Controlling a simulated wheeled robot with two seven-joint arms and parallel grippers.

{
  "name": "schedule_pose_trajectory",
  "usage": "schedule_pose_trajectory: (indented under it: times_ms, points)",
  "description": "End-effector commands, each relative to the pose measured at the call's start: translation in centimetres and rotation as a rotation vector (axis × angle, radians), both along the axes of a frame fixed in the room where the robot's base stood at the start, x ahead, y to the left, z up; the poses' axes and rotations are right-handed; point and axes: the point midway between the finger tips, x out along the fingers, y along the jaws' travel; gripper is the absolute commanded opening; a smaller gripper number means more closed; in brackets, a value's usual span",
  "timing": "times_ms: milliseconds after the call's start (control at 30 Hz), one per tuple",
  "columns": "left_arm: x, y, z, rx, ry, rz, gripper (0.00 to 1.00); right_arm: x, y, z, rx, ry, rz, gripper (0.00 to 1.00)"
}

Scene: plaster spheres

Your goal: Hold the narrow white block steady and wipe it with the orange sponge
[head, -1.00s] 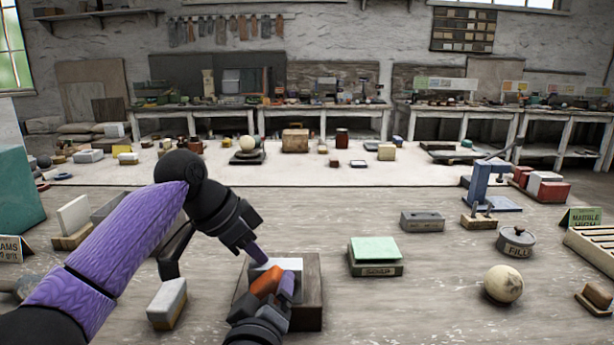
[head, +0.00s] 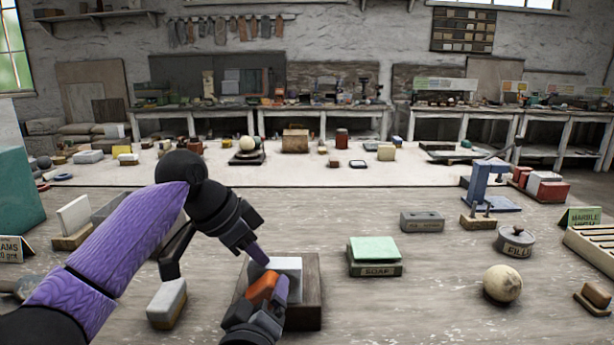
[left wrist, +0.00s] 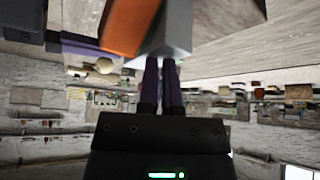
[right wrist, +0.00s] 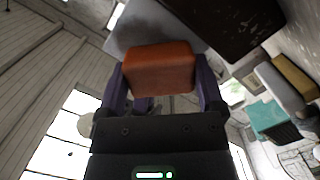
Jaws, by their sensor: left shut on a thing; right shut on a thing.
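The narrow white block (head: 287,265) sits on a dark wooden stand (head: 311,300) at the lower middle of the head view. My left gripper (head: 260,257) is shut on its far left end; its two fingers (left wrist: 160,85) are close together against the block (left wrist: 180,32) in the left wrist view. My right gripper (head: 266,300) is shut on the orange sponge (head: 262,287), seen between its fingers in the right wrist view (right wrist: 160,68). The sponge is against or very close to the block's near side; exact contact is hard to tell.
A grey-white block with a yellowish base (head: 167,300) stands left of the stand. Bench between soap and sphere is clear.

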Motion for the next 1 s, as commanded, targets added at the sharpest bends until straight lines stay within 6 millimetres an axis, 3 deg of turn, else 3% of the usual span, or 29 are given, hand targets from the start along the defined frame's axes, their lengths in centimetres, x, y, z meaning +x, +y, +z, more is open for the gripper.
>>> schedule_pose_trajectory:
  times_ms: [367, 1000]
  points:
    - [0.0, 0.3, -0.5, 0.01, 0.008, 0.008, 0.0, 0.2, -1.0, 1.0, 0.0, -0.004, -0.002, 0.24]
    - [0.0, 0.2, -0.4, 0.008, 0.006, 0.005, 0.0, 0.3, 1.6, -1.7, 0.001, 0.004, 0.002, 0.25]
